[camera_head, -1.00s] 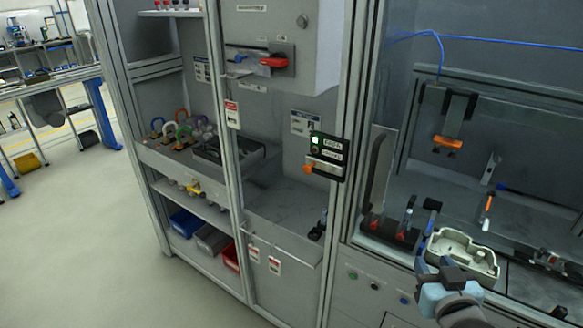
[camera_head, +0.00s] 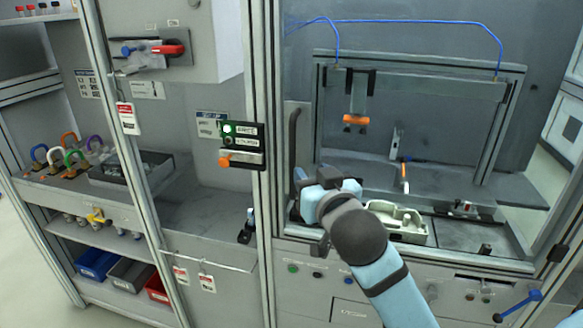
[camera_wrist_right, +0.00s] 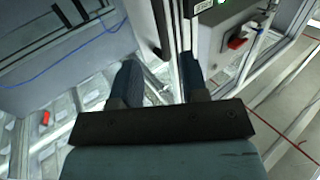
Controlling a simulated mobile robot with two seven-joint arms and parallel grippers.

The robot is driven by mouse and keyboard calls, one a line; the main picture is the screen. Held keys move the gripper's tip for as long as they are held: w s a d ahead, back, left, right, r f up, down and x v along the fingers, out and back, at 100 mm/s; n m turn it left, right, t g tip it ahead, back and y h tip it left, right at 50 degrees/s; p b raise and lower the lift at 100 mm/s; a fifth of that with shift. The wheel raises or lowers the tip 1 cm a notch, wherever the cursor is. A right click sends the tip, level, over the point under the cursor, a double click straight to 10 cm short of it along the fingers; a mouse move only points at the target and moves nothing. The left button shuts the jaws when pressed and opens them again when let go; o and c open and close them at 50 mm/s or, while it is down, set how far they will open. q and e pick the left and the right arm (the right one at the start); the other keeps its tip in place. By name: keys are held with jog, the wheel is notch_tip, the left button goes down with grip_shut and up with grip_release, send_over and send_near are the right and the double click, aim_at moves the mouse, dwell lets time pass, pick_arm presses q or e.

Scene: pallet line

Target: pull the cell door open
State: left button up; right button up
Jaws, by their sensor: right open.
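The cell door is a clear panel in a grey metal frame (camera_head: 261,120), and it looks closed. Its dark vertical handle (camera_head: 293,150) stands near the panel's left edge. My right gripper (camera_head: 301,178) is in front of the handle's lower part and hides its lower end. In the right wrist view the two fingers of my right gripper (camera_wrist_right: 161,76) are spread with nothing between them. The dark handle (camera_wrist_right: 160,28) shows beyond the fingertips there, roughly in line with the gap. I cannot tell whether it is touched. My left gripper is not in view.
A control box with a green light (camera_head: 242,144) is on the post left of the door. A grey casting (camera_head: 396,220) lies inside the cell. A panel with buttons (camera_head: 340,280) runs below. Shelves with padlocks (camera_head: 70,155) and bins (camera_head: 95,263) stand left.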

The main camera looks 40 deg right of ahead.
aim_at(294, 152)
jog(key=b+x, duration=0.1)
jog(key=x, duration=0.9)
jog(key=shift+w+d, duration=0.15)
jog(key=shift+w, duration=0.5)
grip_shut()
